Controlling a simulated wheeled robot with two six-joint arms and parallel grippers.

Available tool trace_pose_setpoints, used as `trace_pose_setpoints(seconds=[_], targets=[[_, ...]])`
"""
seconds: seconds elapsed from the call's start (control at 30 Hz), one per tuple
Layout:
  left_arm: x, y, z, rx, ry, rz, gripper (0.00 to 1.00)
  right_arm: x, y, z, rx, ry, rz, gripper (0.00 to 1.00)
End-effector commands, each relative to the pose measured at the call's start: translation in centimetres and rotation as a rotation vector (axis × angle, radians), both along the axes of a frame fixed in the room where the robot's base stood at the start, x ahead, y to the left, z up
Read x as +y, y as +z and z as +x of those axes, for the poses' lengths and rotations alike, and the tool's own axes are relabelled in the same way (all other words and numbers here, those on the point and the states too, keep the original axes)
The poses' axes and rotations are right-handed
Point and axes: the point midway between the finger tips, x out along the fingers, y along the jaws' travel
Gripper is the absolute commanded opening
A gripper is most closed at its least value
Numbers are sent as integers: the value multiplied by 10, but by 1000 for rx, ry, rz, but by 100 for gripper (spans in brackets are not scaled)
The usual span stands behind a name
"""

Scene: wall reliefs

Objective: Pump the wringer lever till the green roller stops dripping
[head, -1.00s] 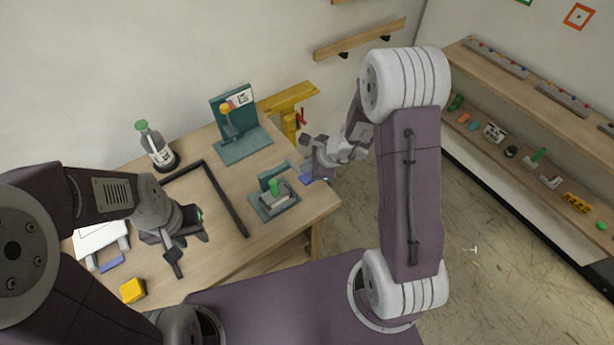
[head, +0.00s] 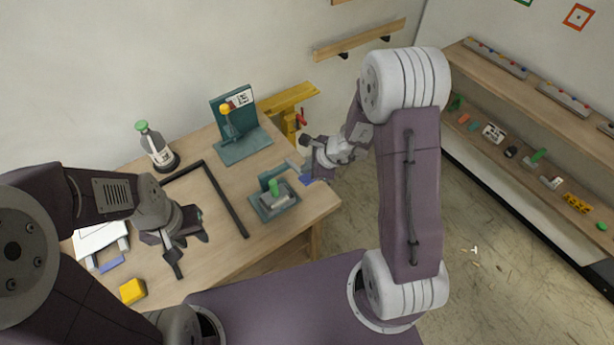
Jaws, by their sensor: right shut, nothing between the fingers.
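A teal stand (head: 243,150) at the back of the table has an upright panel with a white label. A lever with a yellow knob (head: 225,109) rises in front of the panel. A smaller teal fixture (head: 262,210) nearer the front right holds a grey block with a green upright piece (head: 273,187). I cannot tell which part is the green roller, and no drip shows. My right gripper (head: 306,161) is shut and empty, just right of the small fixture near the table's right edge. My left gripper (head: 188,252) is open and empty above the table's left part.
A dark frame bar (head: 225,200) lies on the table between my grippers. A green-capped bottle (head: 154,145) stands at the back left and a yellow block (head: 132,290) at the front left. A yellow bracket (head: 288,98) is behind the table. Shelves (head: 540,90) line the right wall.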

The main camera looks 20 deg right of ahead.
Motion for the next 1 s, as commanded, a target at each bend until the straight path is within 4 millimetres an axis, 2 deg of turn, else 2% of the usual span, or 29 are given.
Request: trace_pose_setpoints(seconds=[0.57,0.87,1.0], targets=[[0,-1,0,0,0,0,36,0,0,0,0,0,0,0],[0,-14,0,0,0,0,36,-1,-9,-2,0,-1,0,0],[0,-13,0,0,0,0,36,-1,-8,-2,0,0,0,0]])
